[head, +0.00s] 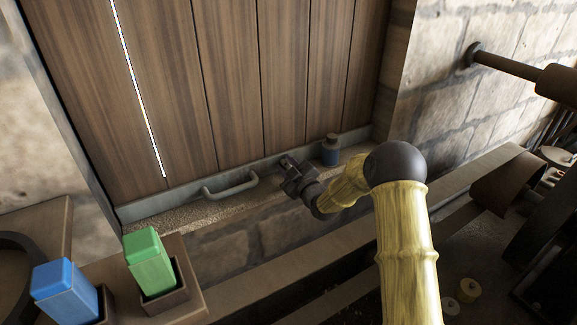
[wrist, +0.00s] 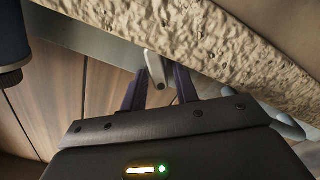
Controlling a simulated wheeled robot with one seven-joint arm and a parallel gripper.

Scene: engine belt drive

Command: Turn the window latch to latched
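The window is a brown plank shutter (head: 230,75) with a grey metal rail along its bottom edge. A small pale grey lever, apparently the latch (wrist: 155,69), sticks out from the rail in the wrist view. My gripper (head: 285,161) is at the rail, to the right of the grey pull handle (head: 231,187). In the wrist view my gripper (wrist: 162,75) has its two dark fingers apart, one on each side of the lever, with gaps visible. I cannot tell whether either finger touches it. In the head view my gripper hides the lever.
A dark blue jar (head: 330,151) stands on the rough stone sill close to the right of my gripper; it shows at the upper left in the wrist view (wrist: 12,40). Green (head: 149,262) and blue (head: 66,291) blocks stand in holders at lower left. A stone wall (head: 450,100) is at right.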

